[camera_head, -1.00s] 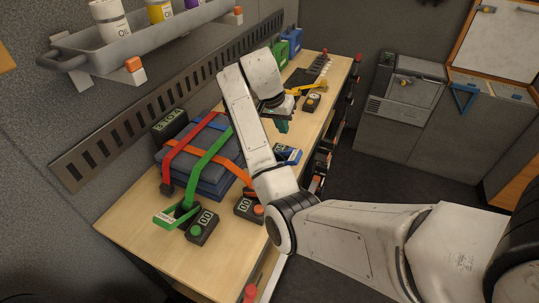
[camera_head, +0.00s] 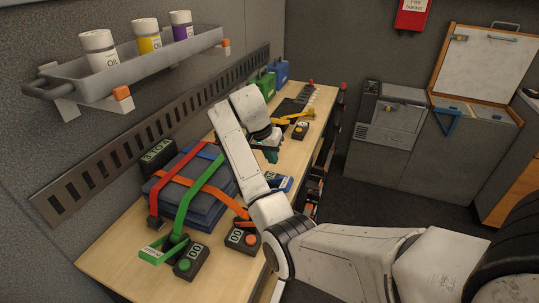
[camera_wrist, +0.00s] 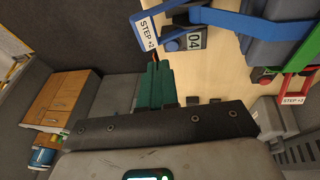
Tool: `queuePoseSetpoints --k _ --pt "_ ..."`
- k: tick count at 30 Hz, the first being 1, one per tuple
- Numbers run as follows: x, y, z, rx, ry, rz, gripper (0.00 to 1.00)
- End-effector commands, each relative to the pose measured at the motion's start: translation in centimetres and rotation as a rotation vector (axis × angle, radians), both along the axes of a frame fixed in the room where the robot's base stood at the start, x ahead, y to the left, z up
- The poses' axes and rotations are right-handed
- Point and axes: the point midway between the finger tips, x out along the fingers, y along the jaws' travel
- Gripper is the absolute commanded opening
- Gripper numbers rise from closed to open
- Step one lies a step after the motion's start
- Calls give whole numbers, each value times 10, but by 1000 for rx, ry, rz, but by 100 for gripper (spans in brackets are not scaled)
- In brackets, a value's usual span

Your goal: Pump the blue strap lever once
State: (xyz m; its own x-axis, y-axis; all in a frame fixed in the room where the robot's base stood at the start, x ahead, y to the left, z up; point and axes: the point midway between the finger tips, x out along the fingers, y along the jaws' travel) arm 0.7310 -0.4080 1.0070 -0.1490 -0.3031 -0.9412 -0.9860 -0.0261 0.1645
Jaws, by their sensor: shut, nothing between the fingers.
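The blue strap lever (camera_wrist: 172,24) shows at the top of the wrist view, with a white STEP +2 tag (camera_wrist: 149,33) on its end. A dark counter box (camera_wrist: 197,39) reading 04 sits beside it. The blue strap (camera_wrist: 275,28) runs from there over the dark blue bundle. In the head view the blue lever (camera_head: 284,182) is partly hidden by my arm. My gripper (camera_wrist: 153,68) is shut and empty, its green fingers pointing towards the tagged end and seemingly a little apart from it. It also shows in the head view (camera_head: 271,156).
Red (camera_head: 180,173), orange (camera_head: 180,181) and green (camera_head: 205,181) straps cross the bundle. The green lever (camera_head: 160,248) and the box with the orange button (camera_head: 243,238) sit near the bench's front. A shelf with canisters (camera_head: 140,60) overhangs the left. Yellow tool (camera_head: 292,117) lies farther back.

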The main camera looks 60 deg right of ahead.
Motion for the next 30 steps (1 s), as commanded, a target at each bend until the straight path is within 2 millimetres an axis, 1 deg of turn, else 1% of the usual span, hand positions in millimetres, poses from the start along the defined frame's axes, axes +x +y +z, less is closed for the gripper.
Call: queuePoseSetpoints --k 3,7,12,15,21,30 --pt "-5 -7 -22 2 3 0 0" --pt "-9 -15 -45 2 4 -2 0" --pt "-19 -15 -66 1 1 0 0" --pt "-23 -16 -74 0 1 1 0" --pt "-26 -16 -81 -1 -1 1 0" --pt "-26 -17 -81 -1 -2 1 0"
